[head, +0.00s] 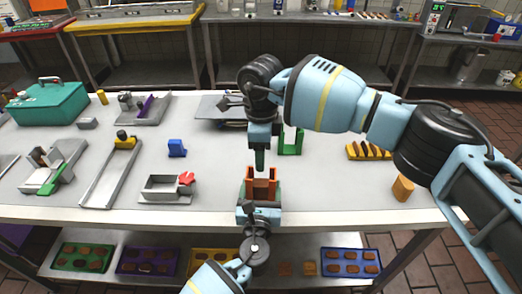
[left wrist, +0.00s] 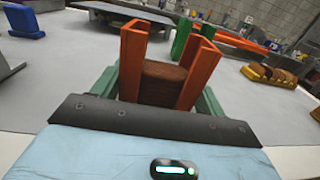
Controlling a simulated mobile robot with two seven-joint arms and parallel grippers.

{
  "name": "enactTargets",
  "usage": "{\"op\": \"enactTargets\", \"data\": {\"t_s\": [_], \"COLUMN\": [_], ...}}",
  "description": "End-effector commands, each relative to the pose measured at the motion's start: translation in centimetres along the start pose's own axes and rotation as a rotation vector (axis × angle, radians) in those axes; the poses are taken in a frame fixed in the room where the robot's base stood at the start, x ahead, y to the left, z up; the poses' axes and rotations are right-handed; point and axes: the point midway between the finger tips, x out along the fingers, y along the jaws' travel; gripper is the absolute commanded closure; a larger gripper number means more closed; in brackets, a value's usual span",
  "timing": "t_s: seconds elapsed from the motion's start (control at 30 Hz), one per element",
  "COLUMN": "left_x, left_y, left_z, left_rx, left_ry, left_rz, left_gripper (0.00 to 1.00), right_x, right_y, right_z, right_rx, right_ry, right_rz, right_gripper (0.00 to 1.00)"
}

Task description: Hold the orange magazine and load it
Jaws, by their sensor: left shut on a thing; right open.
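The orange magazine (head: 249,187) is an upright open-topped holder near the table's front edge. My left gripper (head: 260,209), coming from below, is shut on it. In the left wrist view the magazine (left wrist: 199,72) stands between my green fingers, with a brown stack of biscuits (left wrist: 163,86) inside, below the tops of its walls. My right gripper (head: 260,160) points down just above the magazine's opening. It is open; its fingers overlap in the head view, and I cannot see anything held between them.
A green holder (head: 290,146) stands behind on the table. A yellow tray of biscuits (head: 368,152) and a tan biscuit stack (head: 402,188) are at right. A grey box with a red part (head: 165,196) and a blue block (head: 177,148) are at left. Biscuit trays (head: 352,264) lie on the lower shelf.

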Motion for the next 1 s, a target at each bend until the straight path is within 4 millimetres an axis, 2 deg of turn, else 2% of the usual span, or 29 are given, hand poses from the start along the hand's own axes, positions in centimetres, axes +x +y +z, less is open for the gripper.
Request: {"op": "enactTargets", "data": {"t_s": [0.13,0.17,0.33,0.67,0.77,1.0], "left_x": [0.0,0.0,0.0,-0.3,-1.2,-5.0], "left_y": [0.0,0.0,0.0,0.0,0.0,0.0], "left_z": [0.0,0.0,0.0,0.0,-0.1,-0.1], "left_rx": [0.000,0.000,0.000,0.000,0.000,-0.001], "left_ry": [0.000,0.000,0.000,0.001,0.001,0.002], "left_rz": [0.000,0.000,0.000,0.000,-0.001,-0.001], "left_gripper": [0.54,0.25,0.03,0.02,0.02,0.02], "right_x": [0.0,0.0,0.0,0.0,0.0,0.0], "right_y": [0.0,0.0,0.0,0.0,0.0,0.0], "right_z": [0.0,0.0,0.0,0.0,0.0,0.0], "right_rx": [0.000,0.000,0.000,0.000,0.000,0.000], "right_ry": [0.000,0.000,0.000,0.000,0.000,0.000], "right_rz": [0.000,0.000,0.000,0.000,0.000,0.000], "right_gripper": [0.43,0.43,0.43,0.43,0.43,0.43]}}
